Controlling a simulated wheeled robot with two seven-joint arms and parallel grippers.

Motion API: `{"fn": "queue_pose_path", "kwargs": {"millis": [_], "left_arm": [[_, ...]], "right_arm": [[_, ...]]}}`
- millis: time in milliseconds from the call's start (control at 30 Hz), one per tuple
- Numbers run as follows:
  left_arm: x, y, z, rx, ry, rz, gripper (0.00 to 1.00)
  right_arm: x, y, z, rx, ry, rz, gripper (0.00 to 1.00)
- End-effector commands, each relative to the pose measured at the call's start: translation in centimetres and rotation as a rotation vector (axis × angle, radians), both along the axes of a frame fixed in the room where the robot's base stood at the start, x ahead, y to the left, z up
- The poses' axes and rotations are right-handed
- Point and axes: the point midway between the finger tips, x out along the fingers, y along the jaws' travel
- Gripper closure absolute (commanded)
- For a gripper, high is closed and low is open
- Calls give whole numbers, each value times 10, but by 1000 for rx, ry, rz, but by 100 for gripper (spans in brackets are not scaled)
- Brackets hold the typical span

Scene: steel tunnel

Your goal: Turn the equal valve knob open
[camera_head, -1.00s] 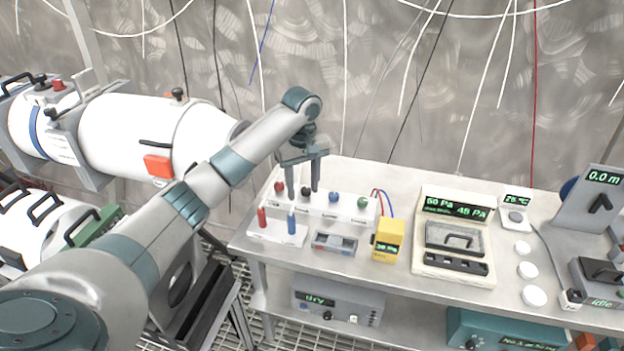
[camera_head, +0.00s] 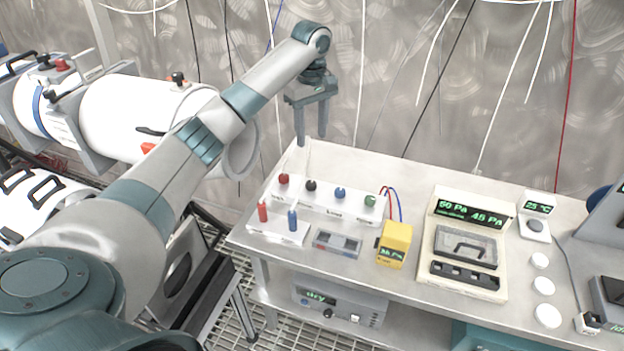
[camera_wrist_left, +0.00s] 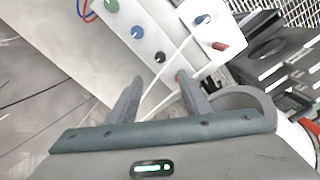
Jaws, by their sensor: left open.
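A white valve strip (camera_head: 325,208) on the steel bench carries a red knob (camera_head: 284,180), a black knob (camera_head: 311,185), a blue knob (camera_head: 340,193) and a green knob (camera_head: 370,200). Their labels are too small to read surely, so I cannot tell which is the equal valve. My left gripper (camera_head: 311,140) is open and empty, fingers down, above and behind the red and black knobs. In the left wrist view the black knob (camera_wrist_left: 160,58) shows just beyond the gap between the fingers (camera_wrist_left: 159,80), and the red knob is partly hidden by one finger. My right gripper is out of view.
A block with a red handle (camera_head: 262,211) and a blue handle (camera_head: 292,220) stands in front of the strip. A yellow meter (camera_head: 394,244) and a cream gauge unit (camera_head: 462,245) stand to the right. A white cylinder (camera_head: 140,115) lies left. Thin cables hang behind.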

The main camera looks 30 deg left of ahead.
Motion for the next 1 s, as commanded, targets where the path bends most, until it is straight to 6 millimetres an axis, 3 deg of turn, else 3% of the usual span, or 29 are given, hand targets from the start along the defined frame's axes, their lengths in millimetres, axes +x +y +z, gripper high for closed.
{"fn": "queue_pose_path", "kwargs": {"millis": [367,1000], "left_arm": [[-1,0,-39,-1,4,0,55],[-1,0,-149,1,2,0,55]], "right_arm": [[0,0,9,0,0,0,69],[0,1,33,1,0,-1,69]]}}
